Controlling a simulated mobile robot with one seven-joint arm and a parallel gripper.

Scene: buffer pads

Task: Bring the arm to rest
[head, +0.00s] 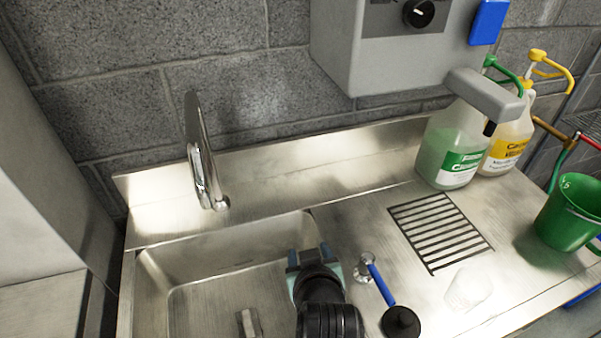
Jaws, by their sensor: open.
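My gripper (307,259) is over the right part of the steel sink basin (185,275), near its right edge. My dark arm reaches up to it from the bottom of the head view. The jaws are open, and I see nothing held between them. The fingertips are partly hidden by my own wrist.
A faucet (205,175) stands behind the basin. To the right are a blue-handled tool (380,285), a slotted drain grate (440,232), a clear cup (468,288), jugs with green (452,150) and yellow (508,140) labels, and a green bucket (568,215). A grey box (395,50) hangs above.

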